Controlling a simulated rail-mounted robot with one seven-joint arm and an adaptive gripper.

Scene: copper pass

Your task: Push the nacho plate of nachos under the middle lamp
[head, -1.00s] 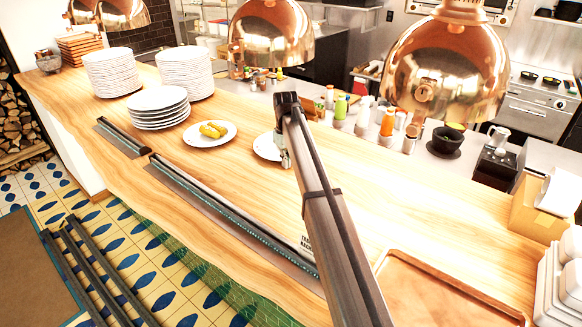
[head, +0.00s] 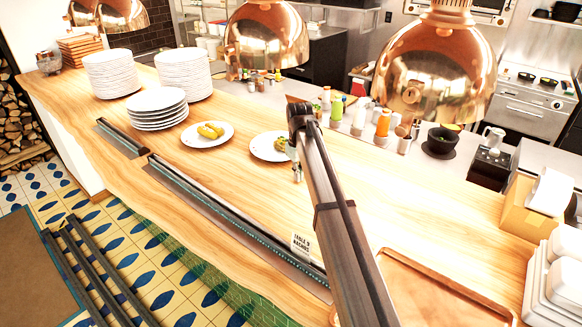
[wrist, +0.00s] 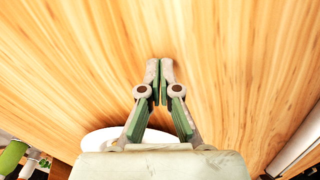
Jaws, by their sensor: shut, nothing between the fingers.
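A white plate (head: 262,153) with a small heap of yellow-green food, likely the nachos, sits on the wooden counter, partly hidden by my arm. My gripper (head: 297,179) is shut and empty, pointing down at the plate's near right side; a gap to the plate is hard to judge. In the wrist view the closed fingertips (wrist: 160,82) are over bare wood, and a white plate rim (wrist: 100,137) shows behind the gripper body. The middle copper lamp (head: 266,38) hangs above and beyond the plate.
Another plate (head: 188,139) with yellow food lies to the left, with plate stacks (head: 158,101) beyond. A ticket reading nachos (head: 301,244) stands at the front rail (head: 225,215). Bottles (head: 383,123) line the back. A wooden tray (head: 440,295) is at right.

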